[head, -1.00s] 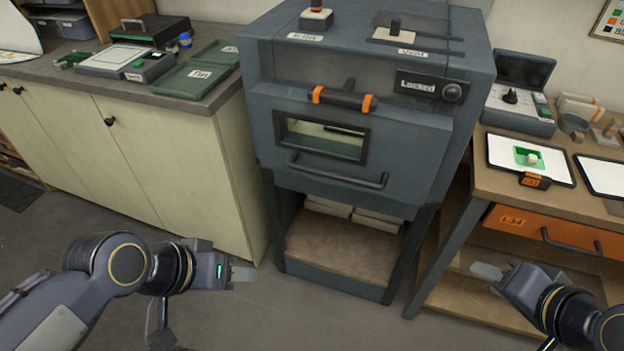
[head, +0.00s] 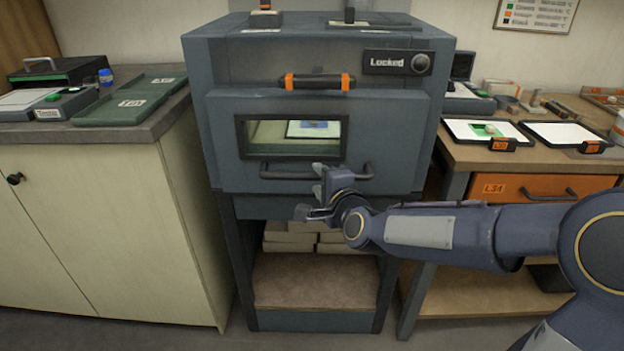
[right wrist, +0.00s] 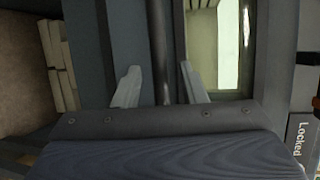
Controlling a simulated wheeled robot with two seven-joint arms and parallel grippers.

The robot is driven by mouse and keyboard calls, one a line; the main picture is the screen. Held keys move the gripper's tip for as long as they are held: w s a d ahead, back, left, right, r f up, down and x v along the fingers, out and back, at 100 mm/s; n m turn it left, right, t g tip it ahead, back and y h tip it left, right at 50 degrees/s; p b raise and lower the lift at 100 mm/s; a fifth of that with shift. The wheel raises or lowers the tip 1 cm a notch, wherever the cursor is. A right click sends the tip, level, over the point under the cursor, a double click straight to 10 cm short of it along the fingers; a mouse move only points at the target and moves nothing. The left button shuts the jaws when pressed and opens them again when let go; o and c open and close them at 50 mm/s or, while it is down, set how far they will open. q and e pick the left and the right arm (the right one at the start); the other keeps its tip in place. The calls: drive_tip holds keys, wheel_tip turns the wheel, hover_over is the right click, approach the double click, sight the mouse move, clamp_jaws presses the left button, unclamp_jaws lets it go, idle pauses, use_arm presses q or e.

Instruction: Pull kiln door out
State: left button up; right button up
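The kiln door (head: 375,130) is a grey-blue panel with a window (head: 270,140); it looks closed. Its dark lower handle (head: 285,175) runs across below the window. A panel at the upper right reads "Locked" (head: 388,62). My right gripper (head: 312,200) is at the lower handle, near its middle. In the right wrist view the two fingers (right wrist: 158,88) are apart, with the handle bar (right wrist: 158,45) between them and gaps on both sides. Whether the bar lies fully within the fingers' depth is hard to tell. My left gripper is out of view.
A bar with orange ends (head: 318,82) sits above the window. A light sheet with blue shows inside the kiln (head: 312,129). The left counter (head: 90,135) and the right table (head: 462,155) flank the kiln. Several pale blocks (head: 288,240) lie on the shelf below.

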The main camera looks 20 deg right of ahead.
drive_tip(key=shift+x, duration=1.35)
clamp_jaws()
